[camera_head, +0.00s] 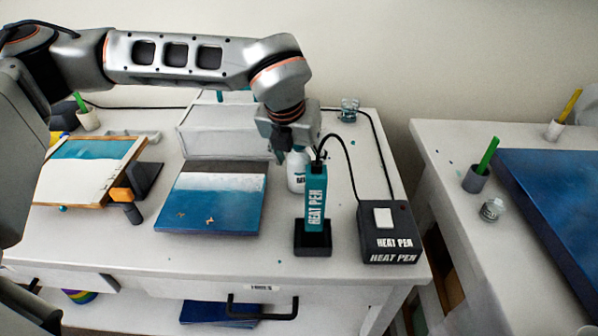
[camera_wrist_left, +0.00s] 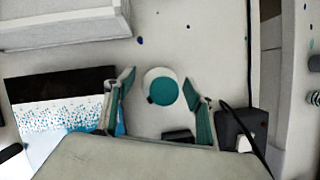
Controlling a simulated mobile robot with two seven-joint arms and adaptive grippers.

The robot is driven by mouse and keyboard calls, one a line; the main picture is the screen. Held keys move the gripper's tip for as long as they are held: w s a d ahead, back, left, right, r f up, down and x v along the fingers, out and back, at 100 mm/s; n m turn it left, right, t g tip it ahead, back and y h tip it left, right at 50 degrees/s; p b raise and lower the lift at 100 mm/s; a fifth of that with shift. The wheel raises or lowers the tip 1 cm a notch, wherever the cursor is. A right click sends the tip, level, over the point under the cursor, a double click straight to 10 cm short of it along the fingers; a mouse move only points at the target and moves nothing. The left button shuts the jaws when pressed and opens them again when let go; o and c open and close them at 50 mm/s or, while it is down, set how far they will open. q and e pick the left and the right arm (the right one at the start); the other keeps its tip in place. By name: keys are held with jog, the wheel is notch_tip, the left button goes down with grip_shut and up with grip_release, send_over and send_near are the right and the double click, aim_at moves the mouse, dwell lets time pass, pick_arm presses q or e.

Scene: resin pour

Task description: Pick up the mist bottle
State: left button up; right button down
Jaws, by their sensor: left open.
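The mist bottle (camera_head: 297,172) is a white bottle with dark lettering. It stands upright on the white table, just behind the teal heat pen, and its top is hidden by my left gripper (camera_head: 290,148). In the left wrist view the bottle (camera_wrist_left: 161,86) shows from above as a white round with a teal top. My left gripper (camera_wrist_left: 158,84) is open, with one finger on each side of the bottle and a visible gap to each. My right gripper is not in view.
The heat pen (camera_head: 316,195) stands in a black holder close in front of the bottle. A black heat pen box (camera_head: 388,235) with a cable is to the right. A blue-and-white painted panel (camera_head: 213,200) lies to the left, with a pale box (camera_head: 215,130) behind it.

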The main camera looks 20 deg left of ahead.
pick_arm(q)
jog(key=shift+c, duration=0.4)
jog(key=c, duration=1.3)
